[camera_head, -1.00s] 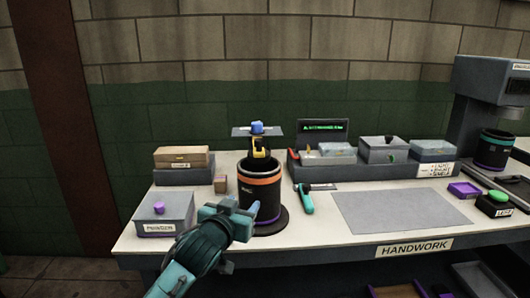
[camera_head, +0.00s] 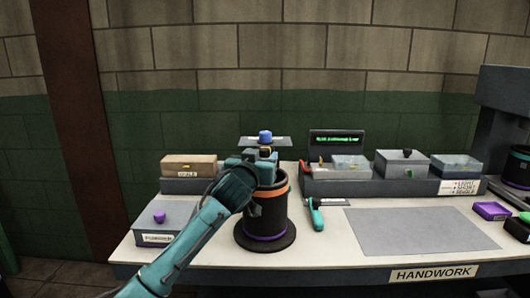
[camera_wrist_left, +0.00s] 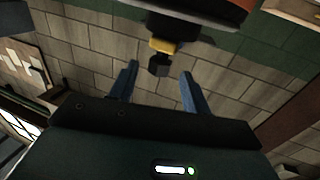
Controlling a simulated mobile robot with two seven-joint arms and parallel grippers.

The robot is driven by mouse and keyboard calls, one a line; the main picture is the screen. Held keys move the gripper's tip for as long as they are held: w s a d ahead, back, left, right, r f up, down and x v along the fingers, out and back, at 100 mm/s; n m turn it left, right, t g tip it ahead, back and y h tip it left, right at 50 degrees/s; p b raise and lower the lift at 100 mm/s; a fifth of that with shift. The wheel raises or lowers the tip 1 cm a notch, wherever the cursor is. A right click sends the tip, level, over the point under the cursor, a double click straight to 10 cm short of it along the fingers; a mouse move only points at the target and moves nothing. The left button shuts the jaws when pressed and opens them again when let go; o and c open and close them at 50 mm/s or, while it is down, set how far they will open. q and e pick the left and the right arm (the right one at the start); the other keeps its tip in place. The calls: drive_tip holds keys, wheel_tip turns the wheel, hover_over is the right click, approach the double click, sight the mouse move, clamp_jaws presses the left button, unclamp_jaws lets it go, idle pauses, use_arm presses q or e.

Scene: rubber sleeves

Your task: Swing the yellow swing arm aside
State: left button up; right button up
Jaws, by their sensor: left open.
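The yellow swing arm (camera_head: 266,150) is only partly visible above a black canister with an orange band (camera_head: 268,215) in the head view. My left gripper (camera_head: 262,163) is in front of it and hides much of it. In the left wrist view the yellow arm (camera_wrist_left: 163,46) ends in a dark knob (camera_wrist_left: 158,66). The open fingers of my left gripper (camera_wrist_left: 159,75) appear on either side of that knob, with gaps; I cannot tell how deep it sits between them. My right gripper is not in view.
A grey plate with a blue knob (camera_head: 265,138) is above the canister. A grey box with a purple knob (camera_head: 162,222) stands to the left. A teal-handled tool (camera_head: 316,215) lies to the right, beside a bare grey mat (camera_head: 420,230). Trays and boxes line the back.

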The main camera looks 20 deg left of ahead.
sight(263, 154)
use_arm(q)
drive_tip(key=shift+w, duration=2)
drive_tip(key=shift+c, duration=0.3)
clamp_jaws()
